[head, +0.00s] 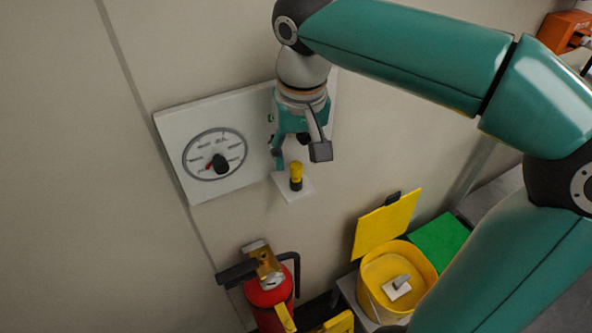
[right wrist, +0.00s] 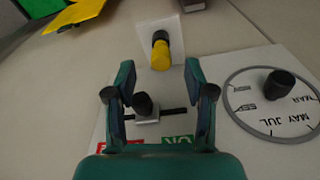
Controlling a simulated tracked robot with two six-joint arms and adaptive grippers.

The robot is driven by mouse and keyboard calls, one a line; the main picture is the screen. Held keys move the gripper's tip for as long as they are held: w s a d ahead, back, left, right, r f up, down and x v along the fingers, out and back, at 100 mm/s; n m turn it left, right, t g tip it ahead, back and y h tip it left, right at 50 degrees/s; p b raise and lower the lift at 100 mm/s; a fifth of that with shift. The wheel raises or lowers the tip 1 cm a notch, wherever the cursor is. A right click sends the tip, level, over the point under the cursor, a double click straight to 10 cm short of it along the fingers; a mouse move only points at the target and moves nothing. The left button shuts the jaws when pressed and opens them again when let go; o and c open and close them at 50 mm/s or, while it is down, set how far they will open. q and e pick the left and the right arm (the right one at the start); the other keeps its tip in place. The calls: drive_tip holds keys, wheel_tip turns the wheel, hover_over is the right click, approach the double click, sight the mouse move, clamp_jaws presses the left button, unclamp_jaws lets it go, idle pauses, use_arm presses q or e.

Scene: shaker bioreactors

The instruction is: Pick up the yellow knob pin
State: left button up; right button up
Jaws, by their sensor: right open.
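The yellow knob pin (head: 296,170) has a yellow cap on a black collar and stands out from a small white plate (head: 293,188) on the wall. In the right wrist view the pin (right wrist: 161,54) lies just beyond my fingertips, roughly centred between them. My right gripper (head: 299,156) is open and empty, its fingers pointing at the wall around the level of the pin. In the right wrist view the open fingers (right wrist: 160,78) straddle a black slider knob (right wrist: 146,104) on the panel. I see no contact with the pin. My left gripper is not in view.
A white panel (head: 177,135) with a round dial (head: 214,154) is fixed to the wall beside the pin. Below are a red fire extinguisher (head: 270,294), a yellow bucket (head: 421,270), a yellow sheet (head: 386,225) and a green sheet (head: 438,243). The wall left of the panel is clear.

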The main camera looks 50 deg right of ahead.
sight(296, 165)
drive_tip(key=f, duration=0.4)
drive_tip(key=shift+w, duration=0.25)
drive_tip(key=c, duration=0.9)
